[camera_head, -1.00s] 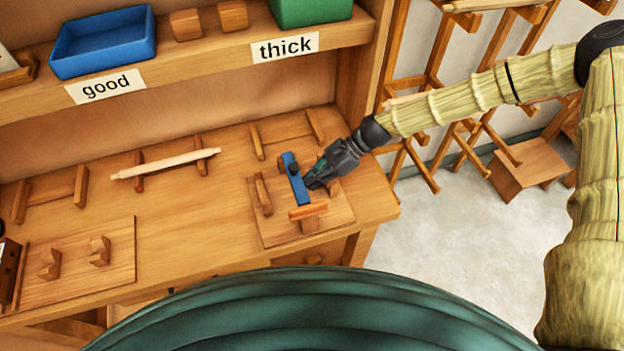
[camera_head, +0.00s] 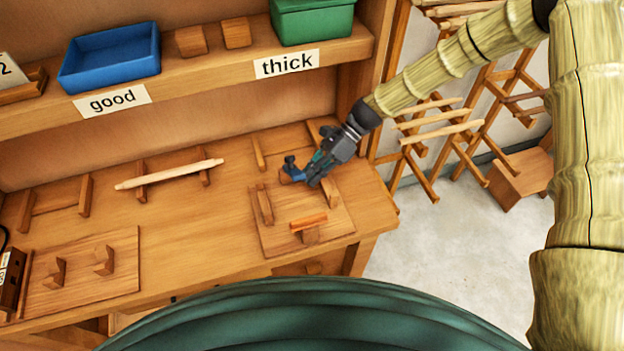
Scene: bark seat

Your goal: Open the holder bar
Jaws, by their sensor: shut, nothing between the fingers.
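The holder is a wooden board (camera_head: 285,241) on the right end of the bench, with an upright wooden block on its left side and an orange-topped block (camera_head: 308,222) at its front. The blue holder bar (camera_head: 294,173) shows only in part at the board's back, beside my gripper. It no longer spans to the orange-topped block and looks swung up or back; its exact tilt is hard to tell. My gripper (camera_head: 313,181) is shut and empty, right against the bar's right side, possibly touching it. It hides part of the bar.
A pale turned rod (camera_head: 170,174) lies on two wooden rests at mid-bench. Another board with two pegs (camera_head: 80,274) is at the front left. The shelf above holds a blue tray (camera_head: 110,57) and a green bin (camera_head: 312,20). A rack (camera_head: 440,130) stands right of the bench.

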